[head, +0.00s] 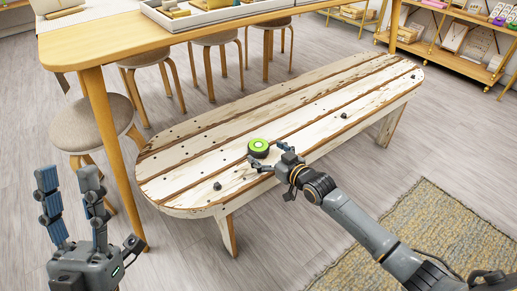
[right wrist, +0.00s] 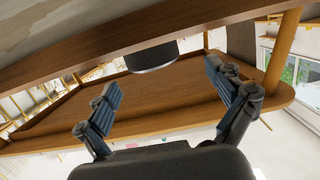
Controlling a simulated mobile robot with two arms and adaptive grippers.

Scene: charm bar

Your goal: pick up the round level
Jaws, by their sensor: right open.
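The round level (head: 259,147), a short black disc with a bright green top, sits on the white, worn wooden bench (head: 330,95) near its front edge. In the right wrist view its dark side (right wrist: 152,57) shows at the top centre, beyond and between the fingertips. My right gripper (head: 270,157) is open beside the level, at its near right side. The fingers in the right wrist view (right wrist: 157,86) are spread and empty; I see no contact. My left gripper (head: 67,180) is open and empty at the lower left, away from the bench.
Small dark knobs (head: 217,186) stand on the bench top. A wooden table (head: 110,45) with trays stands behind, with several round stools (head: 88,122) under and beside it. A shelf (head: 455,55) is at the back right. A rug (head: 440,235) lies at the lower right.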

